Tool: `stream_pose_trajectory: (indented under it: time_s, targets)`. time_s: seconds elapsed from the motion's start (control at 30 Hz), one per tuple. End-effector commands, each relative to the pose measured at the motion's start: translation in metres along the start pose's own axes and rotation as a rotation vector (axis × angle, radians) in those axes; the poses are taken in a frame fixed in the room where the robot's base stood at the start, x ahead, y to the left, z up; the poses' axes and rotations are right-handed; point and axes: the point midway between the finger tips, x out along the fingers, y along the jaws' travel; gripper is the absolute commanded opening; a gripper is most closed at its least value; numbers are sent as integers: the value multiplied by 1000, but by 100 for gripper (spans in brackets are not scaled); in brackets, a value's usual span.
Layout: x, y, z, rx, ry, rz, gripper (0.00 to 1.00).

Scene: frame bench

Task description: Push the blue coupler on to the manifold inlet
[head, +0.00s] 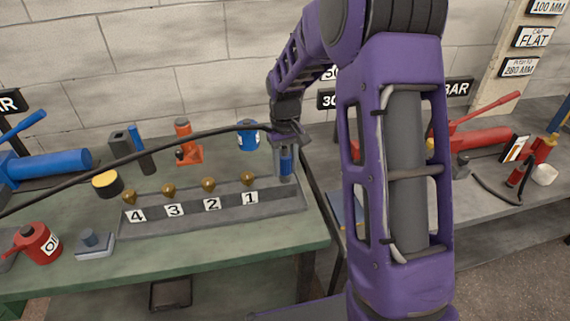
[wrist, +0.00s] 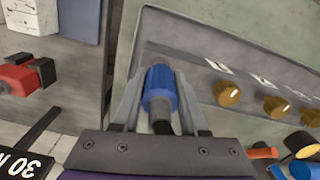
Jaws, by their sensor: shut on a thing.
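The blue coupler (head: 286,166) is held upright between the fingers of my gripper (head: 286,158), at the right end of the manifold (head: 220,220). The manifold is a long grey block with brass knobs and tags 1 to 4. In the wrist view the coupler (wrist: 160,88) sits between the two grey fingers of my gripper (wrist: 158,95), with a pale metal piece just beyond it. The inlet is mostly hidden behind the coupler, and I cannot tell whether the two touch. A black hose (head: 180,146) runs from the coupler's end to the left.
A blue can (head: 248,135) and an orange jack (head: 187,145) stand behind the manifold. A red oil can (head: 38,243) and a blue pump (head: 50,166) are at left. A gap separates the green bench (head: 200,258) from the grey bench (head: 480,215) at right.

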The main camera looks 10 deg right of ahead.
Motion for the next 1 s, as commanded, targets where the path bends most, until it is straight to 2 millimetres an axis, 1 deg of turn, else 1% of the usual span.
stream_pose_trajectory:
  time_s: [0.27,0.3,0.47,0.5,0.73,0.83,0.93,1.0]
  targets:
    - [8,0,0,0,0,0,0]
    - [7,0,0,0,1,0,46]
    - [7,0,0,0,1,0,75]
    - [7,0,0,0,0,0,78]
    - [7,0,0,0,-1,0,78]
    - [4,0,0,0,0,0,78]
    - [-8,0,0,0,2,1,78]
    - [-20,0,0,0,3,1,78]
